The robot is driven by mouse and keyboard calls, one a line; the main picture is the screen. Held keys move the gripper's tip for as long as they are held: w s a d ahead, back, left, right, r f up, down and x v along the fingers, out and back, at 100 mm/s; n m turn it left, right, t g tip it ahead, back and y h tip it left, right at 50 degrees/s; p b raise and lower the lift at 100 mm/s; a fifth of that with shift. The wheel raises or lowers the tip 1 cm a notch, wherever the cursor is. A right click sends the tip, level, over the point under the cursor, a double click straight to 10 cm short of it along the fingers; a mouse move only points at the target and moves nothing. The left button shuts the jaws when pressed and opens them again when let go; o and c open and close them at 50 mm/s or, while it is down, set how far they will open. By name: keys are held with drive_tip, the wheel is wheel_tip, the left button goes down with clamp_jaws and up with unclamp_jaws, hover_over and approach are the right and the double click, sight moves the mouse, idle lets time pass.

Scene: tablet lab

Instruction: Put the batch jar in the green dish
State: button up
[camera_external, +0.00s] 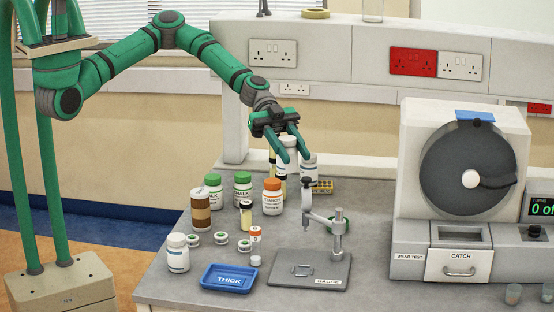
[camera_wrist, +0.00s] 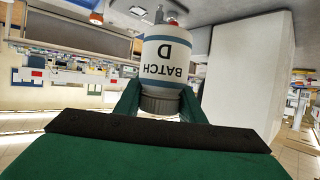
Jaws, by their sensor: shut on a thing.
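My gripper (camera_external: 294,157) is shut on a white jar, the batch jar (camera_wrist: 168,62), whose label reads BATCH D in the wrist view. In that view the fingers close around its narrower grey end, and the lettering appears upside down. In the external view the held jar (camera_external: 289,146) shows white between the green fingers, above the bench behind the gauge stand.
A gauge stand (camera_external: 308,272) and a blue THICK tray (camera_external: 229,277) stand at the front. Several bottles, including an orange-capped one (camera_external: 272,197), stand to the left. A wear-test machine (camera_external: 412,208) fills the right.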

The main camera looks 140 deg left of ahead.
drive_tip(key=shift+s+a+f, duration=0.1)
drive_tip(key=shift+s+a, duration=0.15)
drive_tip(key=shift+a, duration=0.05)
drive_tip(key=shift+w+a+f, duration=1.55)
drive_tip(key=shift+w+f, duration=0.15)
drive_tip(key=shift+f, duration=0.45)
drive_tip(key=shift+w+a+f, duration=1.55)
drive_tip(key=shift+w+f, duration=0.2)
drive_tip(key=shift+f, duration=0.45)
drive_tip(key=shift+w+a+f, duration=1.55)
drive_tip(key=shift+w+f, duration=0.15)
drive_tip(key=shift+f, duration=0.45)
drive_tip(key=shift+f, duration=0.35)
drive_tip(key=o, duration=1.1)
